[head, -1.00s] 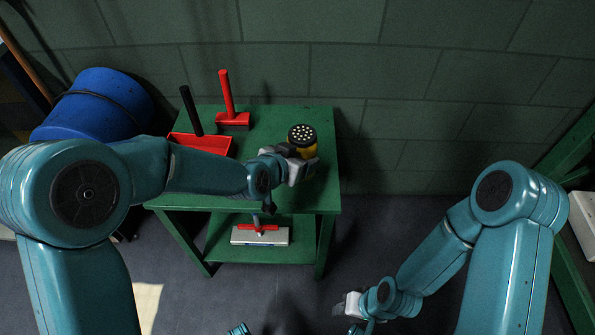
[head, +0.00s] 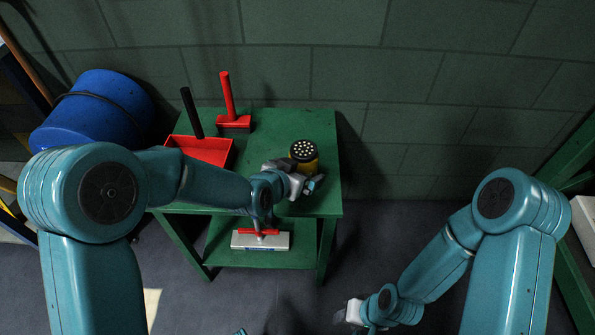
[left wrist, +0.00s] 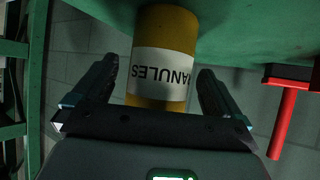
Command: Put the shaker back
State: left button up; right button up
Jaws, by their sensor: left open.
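The shaker (head: 304,157) is a yellow can with a black lid full of pale holes, standing on the green table (head: 270,135) near its right edge. My left gripper (head: 299,184) is at the near side of it. In the left wrist view the shaker (left wrist: 161,60) shows upside down, with a white label ending in "ANULES". The left gripper's fingers (left wrist: 156,90) are open, one on each side of the can's near part, with visible gaps. My right gripper (head: 348,312) is low, away from the table; its jaws are too small to read.
A grey and red tool (head: 260,240) lies on the lower shelf. The wall is close behind.

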pick_arm(q)
jog(key=shift+r, duration=0.3)
jog(key=p+v, duration=0.2)
jog(key=v, duration=1)
jog(key=s+a+f+n+g+y, duration=0.15)
jog(key=s+f, duration=0.25)
jog(key=f, duration=0.5)
jog(key=s+a+f+n+g, duration=0.3)
jog(key=f, duration=0.5)
jog(key=s+a+f+n+g, duration=0.1)
jog(key=s+f+n+g, duration=0.2)
jog(key=s+f, duration=0.7)
jog(key=s+g, duration=0.2)
jog(key=s, duration=0.1)
jog(key=shift+a+f+n, duration=0.2)
jog(key=shift+f+n, duration=0.05)
jog(key=shift+n, duration=0.1)
